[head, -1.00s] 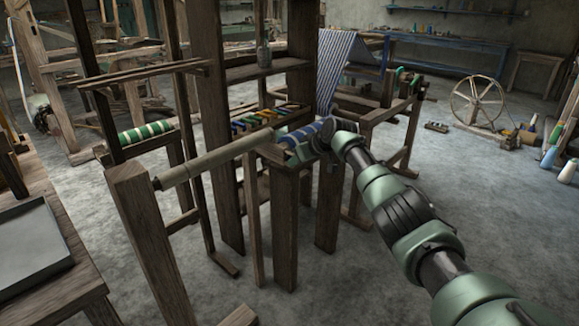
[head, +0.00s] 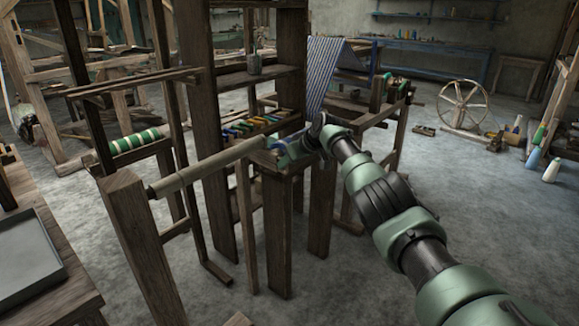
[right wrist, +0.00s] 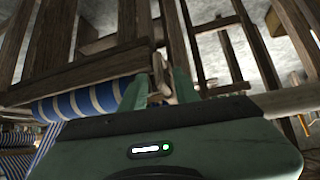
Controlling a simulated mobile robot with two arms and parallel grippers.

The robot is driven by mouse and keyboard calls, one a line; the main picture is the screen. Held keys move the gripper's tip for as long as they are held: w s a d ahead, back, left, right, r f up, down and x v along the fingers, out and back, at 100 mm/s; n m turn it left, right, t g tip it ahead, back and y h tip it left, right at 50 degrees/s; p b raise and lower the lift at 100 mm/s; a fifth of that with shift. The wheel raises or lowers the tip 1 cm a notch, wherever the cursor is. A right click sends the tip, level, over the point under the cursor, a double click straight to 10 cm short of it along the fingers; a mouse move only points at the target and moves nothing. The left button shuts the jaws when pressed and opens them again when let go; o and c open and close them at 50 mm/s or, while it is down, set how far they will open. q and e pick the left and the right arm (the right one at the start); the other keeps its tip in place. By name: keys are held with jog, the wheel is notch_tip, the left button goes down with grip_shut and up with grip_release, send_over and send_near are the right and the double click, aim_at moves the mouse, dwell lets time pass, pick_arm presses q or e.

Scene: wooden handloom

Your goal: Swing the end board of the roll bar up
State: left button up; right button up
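The roll bar (head: 205,167) is a round, pale wooden bar running from a front post to the loom's middle frame. My right gripper (head: 283,153) is at its far end, by the middle frame. In the right wrist view my right gripper (right wrist: 160,85) has its two green fingers on either side of a small tan wooden piece. Whether they press on it, I cannot tell. A blue-and-white striped roll (right wrist: 85,103) lies left of the fingers; in the head view my gripper mostly hides it. I cannot clearly make out the end board. My left gripper is out of view.
Upright loom posts (head: 200,120) stand close around the gripper. A green-and-white roll (head: 137,141) is on the left. A grey tray (head: 28,265) sits on a table at the lower left. The floor to the right is open, with a spinning wheel (head: 465,103) farther back.

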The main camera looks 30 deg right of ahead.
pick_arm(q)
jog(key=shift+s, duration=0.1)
pick_arm(e)
jog(key=shift+s+f, duration=0.15)
jog(key=shift+f, duration=0.2)
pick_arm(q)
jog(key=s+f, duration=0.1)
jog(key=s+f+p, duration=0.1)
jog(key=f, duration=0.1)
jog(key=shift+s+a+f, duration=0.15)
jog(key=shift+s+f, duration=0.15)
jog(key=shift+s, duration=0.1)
pick_arm(e)
jog(key=s+d+r, duration=0.2)
jog(key=s, duration=1.2)
jog(key=shift+r, duration=0.15)
